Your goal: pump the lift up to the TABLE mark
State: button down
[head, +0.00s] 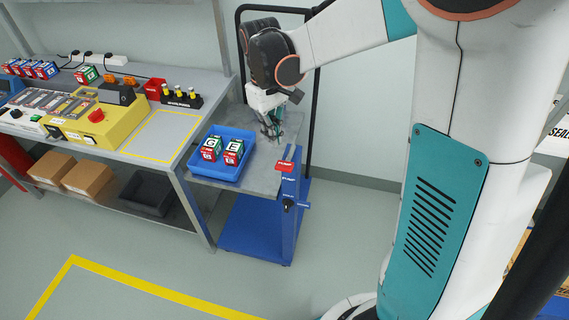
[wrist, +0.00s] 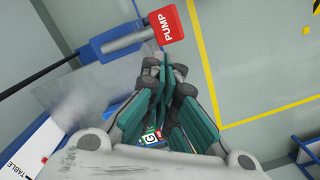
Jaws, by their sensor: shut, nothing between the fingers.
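The lift is a blue cart with a grey platform (head: 262,184), which looks lower than the workbench top beside it. Its red PUMP lever (head: 285,166) sticks out at the platform's front right; the red pad with white lettering also shows in the wrist view (wrist: 166,27). My gripper (head: 272,132) is above the platform, behind the lever in the head view. In the wrist view its fingers (wrist: 173,84) are closed and empty, apart from the lever. A white TABLE label (wrist: 22,160) shows at the lower left edge there, with a small red spot beside it.
A blue bin (head: 214,178) with green-and-red boxes (head: 233,152) stands on the platform. A workbench (head: 142,150) with a yellow machine (head: 98,122) adjoins at left. The lift's black handle frame (head: 313,120) rises behind. The floor in front is clear.

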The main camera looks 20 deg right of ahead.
jog(key=shift+w+r, duration=0.2)
jog(key=shift+r, duration=1.95)
